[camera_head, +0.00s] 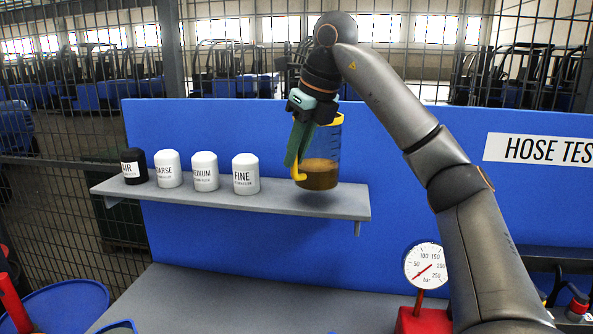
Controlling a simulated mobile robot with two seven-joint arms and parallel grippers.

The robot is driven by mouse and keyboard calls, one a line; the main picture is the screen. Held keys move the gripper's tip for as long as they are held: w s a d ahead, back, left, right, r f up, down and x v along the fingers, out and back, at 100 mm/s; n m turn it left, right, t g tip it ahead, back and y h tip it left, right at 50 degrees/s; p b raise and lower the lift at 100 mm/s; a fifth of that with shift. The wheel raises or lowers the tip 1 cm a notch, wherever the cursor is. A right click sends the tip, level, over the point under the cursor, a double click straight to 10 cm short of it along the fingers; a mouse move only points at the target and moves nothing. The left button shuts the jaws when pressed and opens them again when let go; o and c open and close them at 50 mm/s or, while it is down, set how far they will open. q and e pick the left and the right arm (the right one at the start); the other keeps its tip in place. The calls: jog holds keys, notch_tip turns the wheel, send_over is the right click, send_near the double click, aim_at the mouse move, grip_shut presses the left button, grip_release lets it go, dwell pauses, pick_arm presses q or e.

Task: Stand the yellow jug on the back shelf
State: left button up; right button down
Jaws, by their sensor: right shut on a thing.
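The yellow jug (321,160) is a clear measuring vessel with a yellow rim and yellow handle and brown liquid in its lower part. It is upright at the right part of the grey back shelf (217,198). Its base appears at or just above the shelf top; I cannot tell whether it touches. My right gripper (294,160) comes down from above and is shut on the jug's handle at its left side. The green fingers hide part of the handle. My left gripper is not in view.
One black canister (133,167) and several white ones, including FINE (245,174), stand on the shelf left of the jug. A blue panel (420,190) is behind. A pressure gauge (425,265) on a red base stands lower right. The grey bench (250,302) below is mostly clear.

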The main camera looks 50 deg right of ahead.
aim_at(296, 174)
jog(key=shift+w+d+f, duration=0.15)
jog(key=shift+w+f, duration=0.05)
jog(key=shift+f, duration=1.8)
jog(key=c, duration=0.8)
grip_release()
jog(key=shift+c, duration=0.2)
jog(key=shift+s+r, duration=0.2)
jog(key=shift+r, duration=0.5)
jog(key=v, duration=1)
jog(key=shift+s+r, duration=0.25)
jog(key=shift+r, duration=0.05)
